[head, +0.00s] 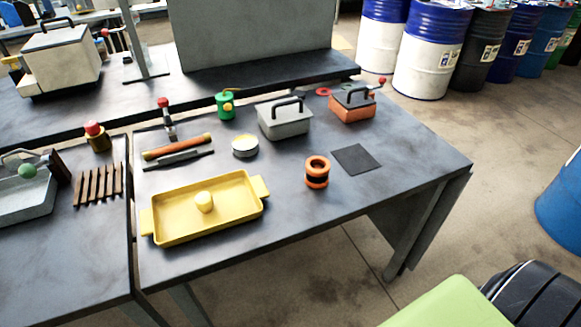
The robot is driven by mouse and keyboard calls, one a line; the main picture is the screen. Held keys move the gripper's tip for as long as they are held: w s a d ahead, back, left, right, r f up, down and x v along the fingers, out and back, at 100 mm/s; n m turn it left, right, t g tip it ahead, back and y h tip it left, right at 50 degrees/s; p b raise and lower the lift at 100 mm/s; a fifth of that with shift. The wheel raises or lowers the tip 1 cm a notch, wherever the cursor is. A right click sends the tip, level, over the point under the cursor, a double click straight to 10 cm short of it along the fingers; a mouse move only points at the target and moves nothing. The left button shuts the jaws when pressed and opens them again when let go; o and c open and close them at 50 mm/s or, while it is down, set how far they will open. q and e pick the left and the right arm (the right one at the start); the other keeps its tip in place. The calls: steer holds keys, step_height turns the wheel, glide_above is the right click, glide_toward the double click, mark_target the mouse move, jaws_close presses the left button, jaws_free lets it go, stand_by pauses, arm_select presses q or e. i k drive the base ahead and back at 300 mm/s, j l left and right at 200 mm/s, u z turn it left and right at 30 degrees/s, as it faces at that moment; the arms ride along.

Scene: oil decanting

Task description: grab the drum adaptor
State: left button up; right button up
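A short orange cylinder with a black band and an open top (317,172) stands upright on the dark workbench (300,225), right of the yellow tray. It looks most like the drum adaptor. Nothing touches it. Neither my left nor my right gripper is in view.
A yellow tray (170,233) with a knob inside is to its left, a dark square pad (356,159) to its right. Behind are a grey handled box (284,122), an orange handled box (353,106) and a round tin (245,148). The bench's front right is clear. Drums (432,55) stand beyond.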

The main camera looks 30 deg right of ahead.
mark_target(317, 172)
steer(key=l+u, duration=0.25)
steer(key=l, duration=0.45)
steer(key=l+u, duration=0.25)
steer(key=l, duration=0.45)
steer(key=k+l+u, duration=0.15)
steer(key=l+u, duration=0.15)
steer(key=l, duration=0.4)
